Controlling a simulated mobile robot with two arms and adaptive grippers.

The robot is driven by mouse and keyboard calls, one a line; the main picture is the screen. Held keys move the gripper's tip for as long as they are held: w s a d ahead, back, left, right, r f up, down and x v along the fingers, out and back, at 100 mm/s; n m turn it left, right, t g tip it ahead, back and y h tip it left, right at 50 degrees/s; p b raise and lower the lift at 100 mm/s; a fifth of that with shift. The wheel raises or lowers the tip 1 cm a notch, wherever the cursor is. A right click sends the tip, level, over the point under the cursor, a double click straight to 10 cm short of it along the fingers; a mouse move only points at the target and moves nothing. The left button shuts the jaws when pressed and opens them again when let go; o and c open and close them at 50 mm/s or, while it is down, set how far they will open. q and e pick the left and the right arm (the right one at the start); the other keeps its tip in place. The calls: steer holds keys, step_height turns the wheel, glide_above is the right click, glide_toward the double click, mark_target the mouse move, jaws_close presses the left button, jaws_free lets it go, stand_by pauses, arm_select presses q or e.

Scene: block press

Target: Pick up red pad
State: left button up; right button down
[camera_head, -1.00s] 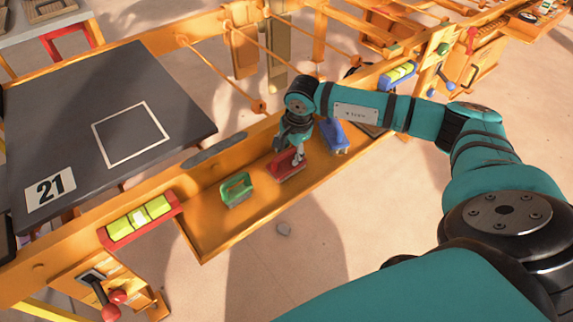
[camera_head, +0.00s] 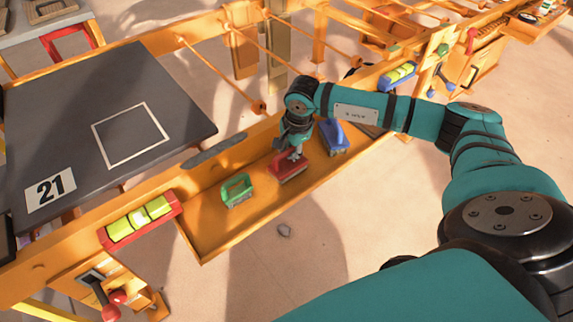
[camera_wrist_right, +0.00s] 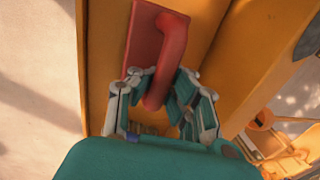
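The red pad (camera_head: 288,170) sits in the orange tray (camera_head: 205,241), between a green pad and a blue pad. Its raised red handle (camera_wrist_right: 171,50) and flat red base (camera_wrist_right: 141,35) show in the right wrist view. My right gripper (camera_head: 295,154) is down at the red pad. In the right wrist view its two fingers (camera_wrist_right: 162,80) straddle the handle, with the tips against its sides, so it looks shut on it. The pad still appears to rest in the tray. The pad's underside is hidden. My left gripper is not in view.
The green pad (camera_head: 237,190) lies left of the red one, the blue pad (camera_head: 333,138) right of it. The tray walls are close around them. A dark board (camera_head: 75,120) with a white square and "21" stands at left. A red-framed holder with yellow blocks (camera_head: 140,219) is near it.

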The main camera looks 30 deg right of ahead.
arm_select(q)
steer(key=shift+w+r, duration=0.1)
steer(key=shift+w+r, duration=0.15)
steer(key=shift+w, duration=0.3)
arm_select(e)
steer(key=shift+r, duration=0.2)
steer(key=shift+r, duration=0.2)
step_height(320, 180, up, 3)
steer(key=shift+r, duration=0.1)
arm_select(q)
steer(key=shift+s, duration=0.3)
arm_select(e)
steer(key=s+a, duration=0.1)
steer(key=s, duration=0.6)
steer(key=s+a+r, duration=0.1)
steer(key=s+a, duration=0.1)
steer(key=s, duration=0.6)
steer(key=shift+s+a, duration=0.25)
steer(key=shift+s, duration=0.05)
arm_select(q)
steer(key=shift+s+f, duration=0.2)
arm_select(e)
steer(key=shift+w, duration=0.1)
